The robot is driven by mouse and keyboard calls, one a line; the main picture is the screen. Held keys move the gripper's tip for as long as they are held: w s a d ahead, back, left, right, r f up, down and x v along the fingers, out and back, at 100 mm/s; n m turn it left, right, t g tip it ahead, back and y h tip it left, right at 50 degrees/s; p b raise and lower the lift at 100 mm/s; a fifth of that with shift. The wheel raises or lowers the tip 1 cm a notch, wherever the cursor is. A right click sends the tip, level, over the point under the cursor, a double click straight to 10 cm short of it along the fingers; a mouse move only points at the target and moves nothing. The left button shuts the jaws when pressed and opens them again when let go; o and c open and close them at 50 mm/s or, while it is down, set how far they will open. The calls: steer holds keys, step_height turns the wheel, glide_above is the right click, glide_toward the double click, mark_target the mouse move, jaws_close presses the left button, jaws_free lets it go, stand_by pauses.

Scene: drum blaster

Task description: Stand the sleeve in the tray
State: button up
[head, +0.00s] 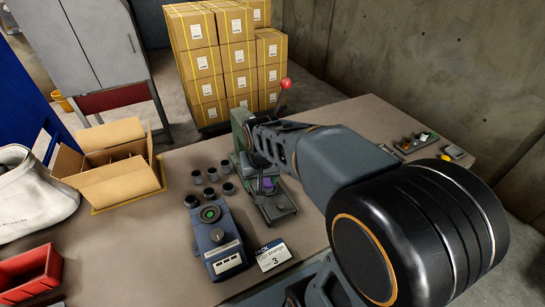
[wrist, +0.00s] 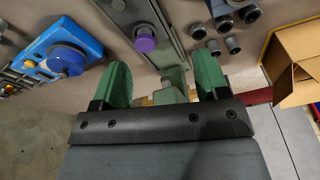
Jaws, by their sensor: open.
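A short purple cylinder (head: 267,185), perhaps the sleeve, sits on the grey base of the green press (head: 242,130); it also shows in the wrist view (wrist: 145,40). Several dark grey round pieces (head: 209,194) stand loosely beside the press; they show in the wrist view too (wrist: 197,30). I cannot tell for sure which piece is the sleeve. My gripper (wrist: 163,80) is open, with green fingers apart and nothing held; the press post shows between and beyond them. In the head view my arm hides it. No tray is clearly identifiable.
A blue-grey unit with a green ring (head: 213,235) and a card (head: 272,257) lie near. An open cardboard box (head: 115,180) and red bin (head: 30,270) stand left. A blue fixture (wrist: 70,50) shows in the wrist view. The press lever has a red ball (head: 286,84).

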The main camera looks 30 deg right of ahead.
steer(key=w+d+f+m+g+p, duration=0.1)
steer(key=w+d+f+m+p, duration=0.3)
steer(key=w, duration=0.4)
steer(key=m+g, duration=0.1)
steer(key=m, duration=0.1)
glide_toward(268, 180)
steer(key=shift+s+f, duration=0.1)
steer(key=shift+f, duration=0.05)
steer(key=shift+d+f, duration=0.1)
steer(key=shift+f, duration=0.45)
steer(key=shift+f+b, duration=2.6)
steer(key=shift+f, duration=1.25)
steer(key=c, duration=0.8)
step_height(268, 180, up, 15)
steer(key=p, duration=1)
steer(key=shift+r, duration=0.1)
